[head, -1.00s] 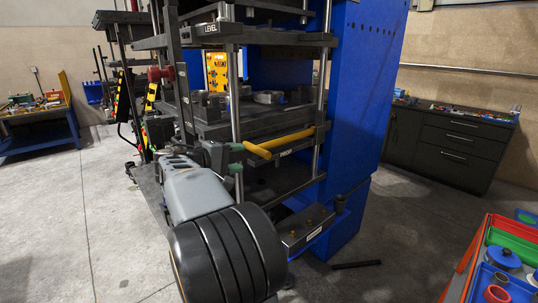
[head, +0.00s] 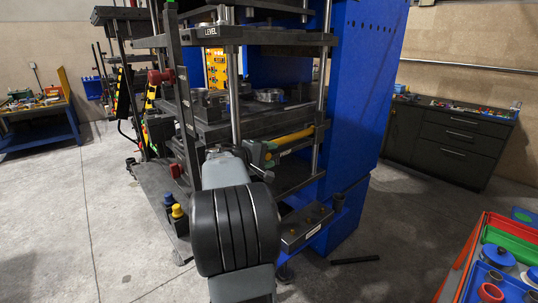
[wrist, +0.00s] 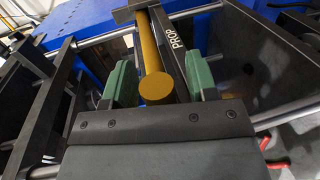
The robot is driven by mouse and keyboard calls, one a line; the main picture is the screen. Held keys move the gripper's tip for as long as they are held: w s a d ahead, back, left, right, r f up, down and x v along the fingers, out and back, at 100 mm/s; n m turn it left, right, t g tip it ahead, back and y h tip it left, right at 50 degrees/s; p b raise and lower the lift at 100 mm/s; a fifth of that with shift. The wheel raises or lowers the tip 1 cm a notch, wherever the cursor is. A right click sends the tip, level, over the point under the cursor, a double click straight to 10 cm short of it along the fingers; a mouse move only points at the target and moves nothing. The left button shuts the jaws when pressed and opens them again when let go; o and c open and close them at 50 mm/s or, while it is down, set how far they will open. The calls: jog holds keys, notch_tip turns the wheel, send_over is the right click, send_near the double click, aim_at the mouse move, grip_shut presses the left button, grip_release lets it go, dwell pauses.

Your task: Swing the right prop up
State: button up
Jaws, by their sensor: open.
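The yellow prop (head: 296,136) lies about level along the right front of the press in the head view. In the wrist view the prop (wrist: 153,50) runs away from me, its round yellow end facing the camera, beside a dark bar marked PROP (wrist: 176,45). My gripper (wrist: 160,82) is open, with one green finger pad on each side of the prop's end. Gaps show between pads and prop. In the head view my gripper (head: 262,152) is at the prop's near end, and my arm hides part of the press below it.
The press's dark plates and steel columns (head: 235,95) stand close around my gripper, with its blue frame (head: 360,80) behind. A grey box (head: 306,228) juts out low at the front. Trays (head: 505,245) stand at lower right.

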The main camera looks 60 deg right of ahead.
grip_shut()
dwell(0.5)
